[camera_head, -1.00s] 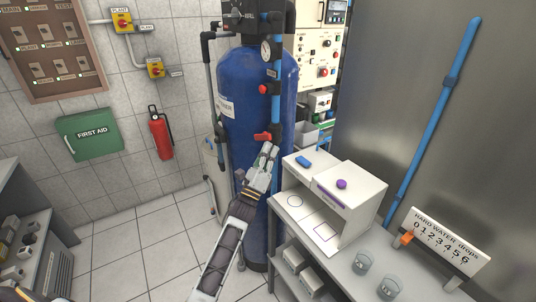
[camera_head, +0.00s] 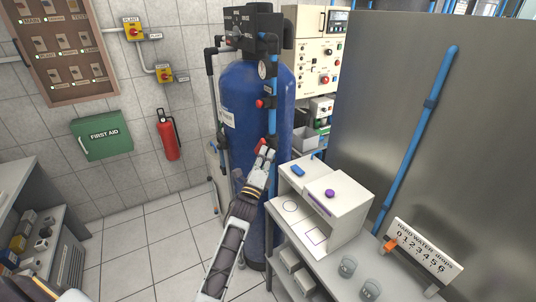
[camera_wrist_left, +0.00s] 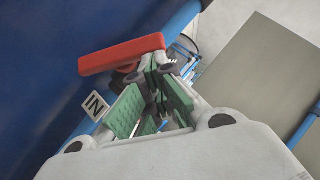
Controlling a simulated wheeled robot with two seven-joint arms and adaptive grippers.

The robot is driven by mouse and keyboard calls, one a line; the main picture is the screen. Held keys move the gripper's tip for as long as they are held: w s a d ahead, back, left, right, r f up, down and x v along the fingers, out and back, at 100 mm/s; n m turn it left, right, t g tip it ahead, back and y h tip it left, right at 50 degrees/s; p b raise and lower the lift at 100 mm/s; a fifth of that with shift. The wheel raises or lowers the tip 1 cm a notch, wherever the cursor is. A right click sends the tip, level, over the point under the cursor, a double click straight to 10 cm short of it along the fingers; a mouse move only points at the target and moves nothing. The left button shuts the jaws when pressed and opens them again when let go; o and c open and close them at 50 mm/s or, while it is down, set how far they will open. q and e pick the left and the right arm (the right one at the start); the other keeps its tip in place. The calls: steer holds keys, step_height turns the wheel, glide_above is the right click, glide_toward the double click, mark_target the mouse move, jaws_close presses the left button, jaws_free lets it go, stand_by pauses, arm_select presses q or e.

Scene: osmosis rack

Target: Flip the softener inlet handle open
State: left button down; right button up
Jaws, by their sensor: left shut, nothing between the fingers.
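The softener inlet handle (camera_head: 260,146) is a small red lever on the blue vertical pipe in front of the blue softener tank (camera_head: 240,95). In the left wrist view the red handle (camera_wrist_left: 122,54) lies across the pipe valve, just beyond the fingertips, beside an "IN" label (camera_wrist_left: 96,105). My left gripper (camera_head: 266,155) is at the handle, right below it. In the left wrist view its green-padded fingers (camera_wrist_left: 156,68) are shut with nothing between them. The tips are very close to the handle's right end; contact cannot be told. My right gripper is not in view.
A second red handle (camera_head: 262,104) sits higher on the same pipe, below a gauge (camera_head: 264,70). A bench (camera_head: 330,262) with a white stand (camera_head: 345,215) is close to the right of my left arm. A grey panel (camera_head: 380,90) stands behind.

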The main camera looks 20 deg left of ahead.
arm_select(q)
steer(key=shift+w+a+r, duration=0.15)
steer(key=shift+r, duration=0.4)
steer(key=shift+w+a+r, duration=0.1)
steer(key=shift+a+r, duration=0.1)
steer(key=shift+r, duration=0.4)
steer(key=shift+w+a+r, duration=0.15)
steer(key=shift+r, duration=0.4)
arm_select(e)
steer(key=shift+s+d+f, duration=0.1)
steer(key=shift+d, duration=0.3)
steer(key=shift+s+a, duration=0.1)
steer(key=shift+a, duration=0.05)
